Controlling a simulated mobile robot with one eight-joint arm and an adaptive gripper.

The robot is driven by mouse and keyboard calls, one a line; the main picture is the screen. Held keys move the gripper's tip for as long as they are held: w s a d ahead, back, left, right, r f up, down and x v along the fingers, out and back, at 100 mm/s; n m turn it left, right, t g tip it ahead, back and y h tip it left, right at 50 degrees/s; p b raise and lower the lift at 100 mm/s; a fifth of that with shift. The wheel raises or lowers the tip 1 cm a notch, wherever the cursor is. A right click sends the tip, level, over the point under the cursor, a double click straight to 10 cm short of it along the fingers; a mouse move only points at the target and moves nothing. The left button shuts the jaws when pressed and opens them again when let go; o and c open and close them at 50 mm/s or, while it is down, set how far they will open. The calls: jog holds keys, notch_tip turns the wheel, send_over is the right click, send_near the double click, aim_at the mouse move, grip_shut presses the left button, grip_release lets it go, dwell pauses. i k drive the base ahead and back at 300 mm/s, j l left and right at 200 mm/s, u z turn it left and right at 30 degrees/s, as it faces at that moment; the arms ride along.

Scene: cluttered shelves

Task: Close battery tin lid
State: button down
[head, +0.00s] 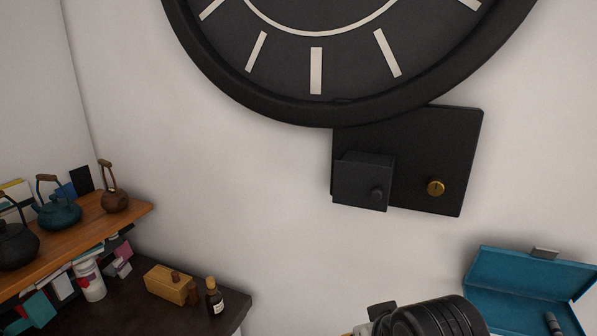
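The battery tin, a teal metal box (484,311), is at the lower right, cut off by the picture's edge. Its lid (515,272) stands raised and open, with a grey clasp (545,253) on its top edge. A dark cylinder, probably a battery (553,323), shows inside the tin. A black ribbed part of my arm rises from the bottom edge, just left of the tin and apart from it in the picture. No gripper fingers show.
At left, a wooden shelf (85,238) holds teapots. Below, a dark surface (140,318) bears a wooden box (168,285) and bottle (214,300).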

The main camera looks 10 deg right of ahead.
aim_at(539, 271)
jog(key=z, duration=1.55)
